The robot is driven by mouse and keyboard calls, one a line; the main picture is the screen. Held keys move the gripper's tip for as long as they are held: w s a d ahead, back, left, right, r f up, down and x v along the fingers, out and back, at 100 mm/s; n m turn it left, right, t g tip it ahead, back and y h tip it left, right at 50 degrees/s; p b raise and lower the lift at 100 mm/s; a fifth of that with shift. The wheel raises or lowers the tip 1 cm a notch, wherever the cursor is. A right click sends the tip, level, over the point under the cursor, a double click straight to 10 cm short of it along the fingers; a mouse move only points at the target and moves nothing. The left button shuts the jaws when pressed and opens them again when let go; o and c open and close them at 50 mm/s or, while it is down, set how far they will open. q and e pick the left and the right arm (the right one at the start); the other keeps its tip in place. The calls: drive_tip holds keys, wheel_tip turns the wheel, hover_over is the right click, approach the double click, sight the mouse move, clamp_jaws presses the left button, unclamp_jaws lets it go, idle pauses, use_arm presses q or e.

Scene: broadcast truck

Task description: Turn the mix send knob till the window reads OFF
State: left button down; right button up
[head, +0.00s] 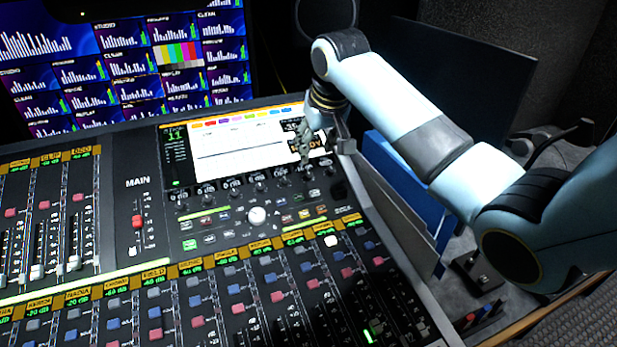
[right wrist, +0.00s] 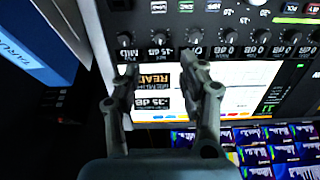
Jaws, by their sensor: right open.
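The mix send knob (right wrist: 160,40) is a small dark knob labelled -35 dB in the upside-down right wrist view. The window (right wrist: 153,102) reads -35 dB, with READY beside it; in the head view my gripper partly covers it. My right gripper (right wrist: 160,62) is open and empty, its two fingers spread over the screen edge. The knob shows between and just beyond the fingertips; I cannot tell how high they are above the panel. In the head view, my right gripper (head: 316,150) is over the right end of the knob row. My left gripper is not in view.
Other knobs (right wrist: 231,37) stand close beside in the same row. A white trackball (head: 257,215) and lit buttons lie below the row. Faders fill the front of the console. A blue binder (head: 400,180) stands at the console's right side. Monitors (head: 120,55) stand behind.

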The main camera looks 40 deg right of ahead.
sight(309, 173)
drive_tip(key=x, duration=1)
drive_tip(key=shift+b, duration=0.3)
clamp_jaws()
